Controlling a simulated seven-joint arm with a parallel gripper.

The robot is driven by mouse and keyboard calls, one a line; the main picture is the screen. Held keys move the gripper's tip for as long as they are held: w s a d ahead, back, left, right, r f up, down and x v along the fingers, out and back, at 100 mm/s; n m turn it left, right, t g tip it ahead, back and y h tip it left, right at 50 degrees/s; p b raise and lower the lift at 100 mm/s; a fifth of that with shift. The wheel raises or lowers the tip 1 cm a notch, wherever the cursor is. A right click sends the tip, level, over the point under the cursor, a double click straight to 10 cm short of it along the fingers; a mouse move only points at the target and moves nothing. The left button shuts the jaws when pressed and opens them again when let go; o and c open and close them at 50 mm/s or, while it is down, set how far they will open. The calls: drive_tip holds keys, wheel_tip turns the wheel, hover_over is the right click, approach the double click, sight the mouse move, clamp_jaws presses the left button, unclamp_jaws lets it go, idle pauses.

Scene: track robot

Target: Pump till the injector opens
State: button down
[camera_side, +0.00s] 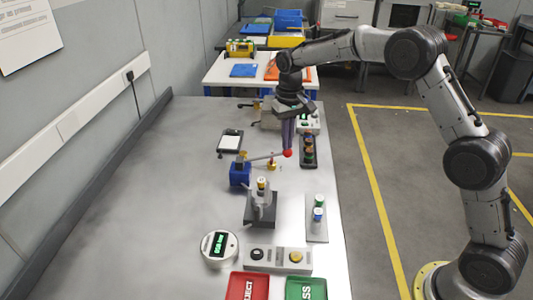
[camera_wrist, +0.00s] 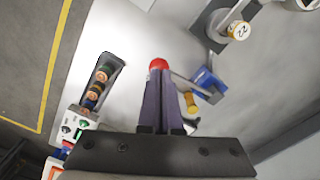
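The blue hand pump (camera_side: 240,175) stands on the steel bench, and its grey lever (camera_side: 264,157) reaches right to a red knob (camera_side: 287,153). My gripper (camera_side: 288,146) points down at the knob with its purple fingers close together. In the wrist view the red knob (camera_wrist: 158,64) sits at the fingertips (camera_wrist: 160,80), and the fingers look shut on it; part of the contact is hidden. The injector (camera_side: 261,184) stands upright in a grey test stand (camera_side: 260,209). It also shows in the wrist view (camera_wrist: 238,30). A round gauge (camera_side: 219,246) shows green digits too small to read.
A button box (camera_side: 278,259), a red reject tray (camera_side: 248,287) and a green pass tray (camera_side: 306,289) stand at the front. A rack (camera_side: 317,232) with coloured injectors and a black tray (camera_side: 308,160) line the right edge. The bench's left side is clear.

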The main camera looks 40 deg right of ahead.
drive_tip(key=shift+f, duration=2.6)
drive_tip(key=shift+r, duration=5.2)
wheel_tip(320, 180, up, 3)
hover_over(287, 154)
drive_tip(key=w, duration=0.1)
drive_tip(key=shift+d+f, duration=0.25)
drive_tip(key=shift+f, duration=1.25)
drive_tip(key=shift+d+f, duration=0.2)
drive_tip(key=shift+f, duration=1.3)
drive_tip(key=shift+f, duration=0.1)
